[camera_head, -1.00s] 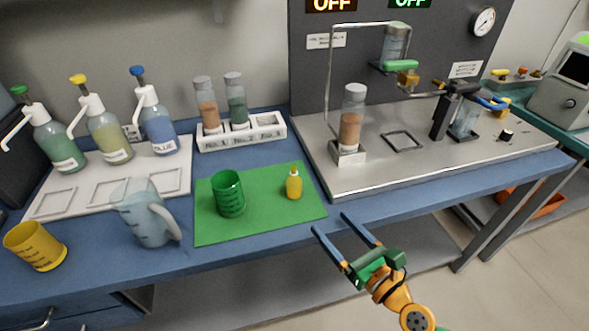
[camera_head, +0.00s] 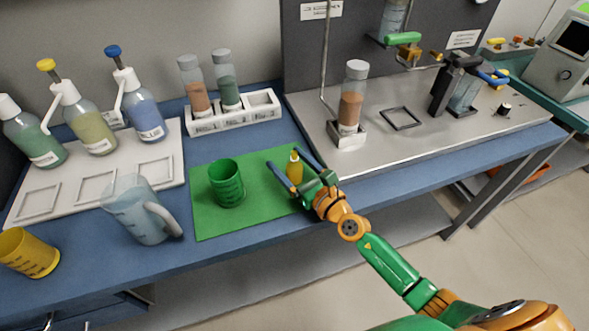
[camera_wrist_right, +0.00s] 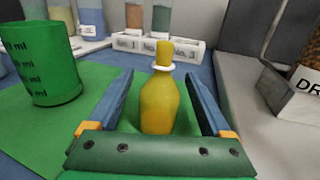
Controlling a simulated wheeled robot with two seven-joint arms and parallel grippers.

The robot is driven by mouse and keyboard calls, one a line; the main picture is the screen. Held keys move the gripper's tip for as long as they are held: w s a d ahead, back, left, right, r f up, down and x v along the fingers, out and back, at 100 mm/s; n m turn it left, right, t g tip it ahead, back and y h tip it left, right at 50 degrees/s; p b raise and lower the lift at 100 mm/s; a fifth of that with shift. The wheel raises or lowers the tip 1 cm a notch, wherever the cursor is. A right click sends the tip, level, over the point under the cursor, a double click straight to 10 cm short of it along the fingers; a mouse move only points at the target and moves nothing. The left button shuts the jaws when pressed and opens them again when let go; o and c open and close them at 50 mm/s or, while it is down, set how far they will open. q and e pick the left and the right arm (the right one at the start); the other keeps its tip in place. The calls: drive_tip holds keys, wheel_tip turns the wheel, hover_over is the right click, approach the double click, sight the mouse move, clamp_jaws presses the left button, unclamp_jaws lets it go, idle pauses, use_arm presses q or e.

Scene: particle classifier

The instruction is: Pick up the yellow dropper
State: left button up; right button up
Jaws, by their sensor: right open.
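The yellow dropper (camera_head: 294,168) is a small bottle standing upright on the right part of the green mat (camera_head: 215,226). My right gripper (camera_head: 290,157) is open, with one blue finger on either side of the dropper. In the right wrist view the dropper (camera_wrist_right: 158,98) stands between the two fingers (camera_wrist_right: 160,92), with a visible gap to each. The lower part of the bottle is hidden behind the gripper's green palm bar. My left gripper is in neither view.
A green beaker (camera_head: 226,184) stands on the mat to the left of the dropper. A clear jug (camera_head: 140,212) and a yellow beaker (camera_head: 28,252) are further left. A white vial rack (camera_head: 233,117) is behind, and the metal platform (camera_head: 375,150) is to the right.

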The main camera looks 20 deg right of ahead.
drive_tip(key=shift+w+a, duration=0.15)
drive_tip(key=shift+w, duration=0.2)
clamp_jaws()
drive_tip(key=shift+r, duration=0.1)
